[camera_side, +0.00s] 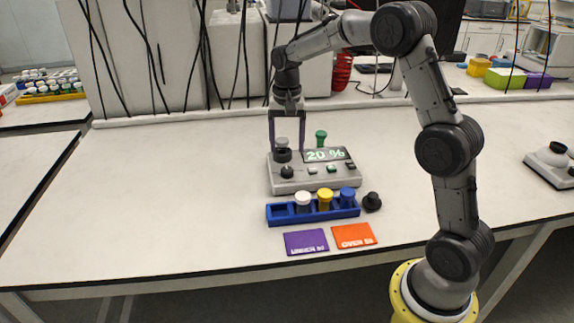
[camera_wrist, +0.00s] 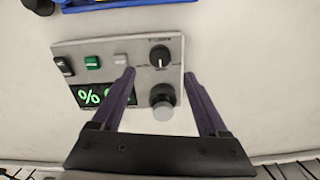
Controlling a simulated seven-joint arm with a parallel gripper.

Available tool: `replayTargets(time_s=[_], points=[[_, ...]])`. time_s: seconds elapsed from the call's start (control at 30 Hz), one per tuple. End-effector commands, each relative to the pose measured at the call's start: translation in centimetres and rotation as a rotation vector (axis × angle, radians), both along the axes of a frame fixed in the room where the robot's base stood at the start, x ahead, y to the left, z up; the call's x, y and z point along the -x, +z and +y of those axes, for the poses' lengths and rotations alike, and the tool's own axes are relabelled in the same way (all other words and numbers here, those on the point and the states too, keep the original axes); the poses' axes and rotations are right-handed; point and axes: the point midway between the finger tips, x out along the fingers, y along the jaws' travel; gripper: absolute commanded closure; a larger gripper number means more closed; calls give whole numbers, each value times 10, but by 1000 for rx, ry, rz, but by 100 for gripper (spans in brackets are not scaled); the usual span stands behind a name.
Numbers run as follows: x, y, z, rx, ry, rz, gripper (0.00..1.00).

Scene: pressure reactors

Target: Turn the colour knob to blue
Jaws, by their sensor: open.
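A grey control box (camera_side: 345,182) stands on the bench with a green-lit display (camera_side: 327,155) reading 20 %. It has a small black knob (camera_side: 287,172) with a white pointer line, also seen in the wrist view (camera_wrist: 160,56). Behind it stands a larger black part (camera_side: 282,156) with a grey top, also in the wrist view (camera_wrist: 162,113). I cannot read which knob is for colour; no blue mark is legible. My gripper (camera_side: 287,147) points down, open, its fingers on either side of the grey-topped part. In the wrist view its fingertips (camera_wrist: 159,73) straddle it, apart from it.
A blue rack (camera_side: 277,217) in front holds white, yellow and blue-topped pieces. A black piece (camera_side: 372,202) lies beside it. Purple (camera_side: 306,242) and orange (camera_side: 354,235) cards lie nearer. A green piece (camera_side: 321,138) stands at the box's back. The bench left is clear.

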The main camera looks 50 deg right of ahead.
Motion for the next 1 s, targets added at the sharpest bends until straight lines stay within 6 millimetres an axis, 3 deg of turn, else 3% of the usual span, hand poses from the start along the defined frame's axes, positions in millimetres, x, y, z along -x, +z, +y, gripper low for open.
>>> replayTargets(time_s=[0.2,0.4,0.8,0.83,1.0], points=[[1,-42,0,-1,1,4,23],[0,-65,0,0,1,3,23],[0,-73,0,0,1,0,23],[0,-73,0,0,1,0,25],[0,-72,0,0,1,0,55]])
